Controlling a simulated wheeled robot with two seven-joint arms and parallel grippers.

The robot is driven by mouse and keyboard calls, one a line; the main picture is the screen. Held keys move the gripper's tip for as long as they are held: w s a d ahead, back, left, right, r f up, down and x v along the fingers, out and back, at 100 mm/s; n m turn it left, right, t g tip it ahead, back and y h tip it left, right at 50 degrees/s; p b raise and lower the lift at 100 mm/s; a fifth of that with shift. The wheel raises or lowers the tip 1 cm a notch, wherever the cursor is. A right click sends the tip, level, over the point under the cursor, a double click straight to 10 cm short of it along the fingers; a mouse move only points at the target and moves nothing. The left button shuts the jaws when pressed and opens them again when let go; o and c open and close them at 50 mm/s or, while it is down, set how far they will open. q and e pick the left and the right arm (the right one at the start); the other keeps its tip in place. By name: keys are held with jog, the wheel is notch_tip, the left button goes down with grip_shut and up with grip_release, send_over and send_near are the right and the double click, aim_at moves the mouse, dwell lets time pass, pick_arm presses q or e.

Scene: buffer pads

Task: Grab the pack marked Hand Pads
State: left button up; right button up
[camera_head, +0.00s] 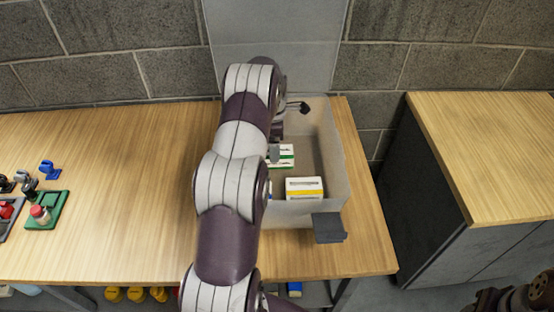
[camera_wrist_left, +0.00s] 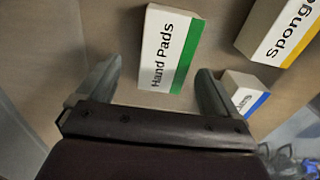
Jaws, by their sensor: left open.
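The Hand Pads pack (camera_wrist_left: 170,50), a white box with a green stripe, lies in the bin with its label up. In the head view it shows partly (camera_head: 285,155) beside my arm. My left gripper (camera_wrist_left: 159,68) is open and empty, with its fingers on either side of the pack's near part in the wrist view. I cannot tell whether the fingers touch it. In the head view the gripper (camera_head: 275,150) is mostly hidden by my own arm.
In the bin (camera_head: 330,150) a white pack with a yellow stripe marked Sponge (camera_head: 304,188) lies to the right. A smaller blue-striped pack (camera_wrist_left: 243,92) lies close to my right finger in the wrist view. Bin walls surround them.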

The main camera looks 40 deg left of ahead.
pick_arm(q)
jog(key=f, duration=0.2)
jog(key=f+p, duration=0.1)
jog(key=f, duration=0.1)
jog(key=shift+s+d+f, duration=0.1)
jog(key=shift+s+d, duration=0.1)
jog(key=shift+s, duration=0.1)
jog(key=shift+w+f, duration=0.15)
jog(key=shift+f, duration=0.2)
jog(key=c, duration=1.1)
